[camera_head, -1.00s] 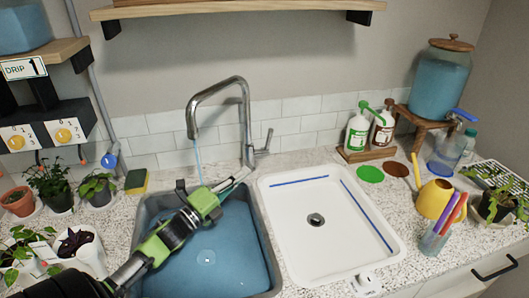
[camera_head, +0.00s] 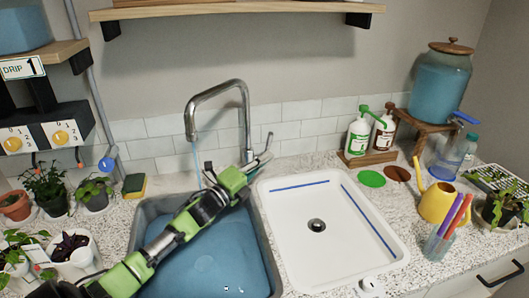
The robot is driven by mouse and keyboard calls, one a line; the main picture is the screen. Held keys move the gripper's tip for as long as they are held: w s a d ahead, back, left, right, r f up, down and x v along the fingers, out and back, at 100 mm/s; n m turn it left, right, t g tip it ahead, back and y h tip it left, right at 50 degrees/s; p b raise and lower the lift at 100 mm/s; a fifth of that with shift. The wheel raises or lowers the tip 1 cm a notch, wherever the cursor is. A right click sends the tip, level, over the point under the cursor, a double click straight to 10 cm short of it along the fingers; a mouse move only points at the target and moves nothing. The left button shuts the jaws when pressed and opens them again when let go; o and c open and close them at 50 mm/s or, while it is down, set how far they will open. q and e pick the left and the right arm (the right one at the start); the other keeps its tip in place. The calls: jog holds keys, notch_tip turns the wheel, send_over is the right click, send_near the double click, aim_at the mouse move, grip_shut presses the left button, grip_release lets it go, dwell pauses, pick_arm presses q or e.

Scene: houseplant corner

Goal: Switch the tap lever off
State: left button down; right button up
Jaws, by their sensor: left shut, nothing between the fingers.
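The chrome gooseneck tap (camera_head: 245,110) stands behind the sinks, and a thin blue stream of water (camera_head: 197,165) falls from its spout. Its lever (camera_head: 268,142) sticks up at the right of the tap's base. My left gripper (camera_head: 264,159), green and black, reaches over the left sink (camera_head: 150,207) with its fingers shut and empty. Its tips are at the tap's base, just below the lever in the picture; I cannot tell whether they touch it. The gripper hides the lower tap. My right gripper is out of view.
The left sink holds blue water. The white right sink (camera_head: 283,235) is empty, with free room above it. A sponge (camera_head: 134,184) lies left of the tap. Soap bottles (camera_head: 358,136) stand to the right. A shelf (camera_head: 240,12) overhangs the wall.

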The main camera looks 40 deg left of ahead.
pick_arm(q)
jog(key=w+a, duration=0.1)
jog(key=w+a+r, duration=0.1)
jog(key=shift+w+a+r+b, duration=0.15)
jog(key=shift+w+b, duration=0.15)
jog(key=shift+w, duration=0.05)
jog(key=a+n+p, duration=0.1)
jog(key=w+r+n+g+p, duration=0.1)
jog(key=p, duration=0.1)
jog(key=w+a+n+p, duration=0.1)
jog(key=p, duration=0.1)
jog(key=shift+a+r+g+y, duration=0.3)
jog(key=shift+r+g, duration=0.05)
jog(key=shift+g, duration=0.05)
jog(key=shift+d, duration=0.1)
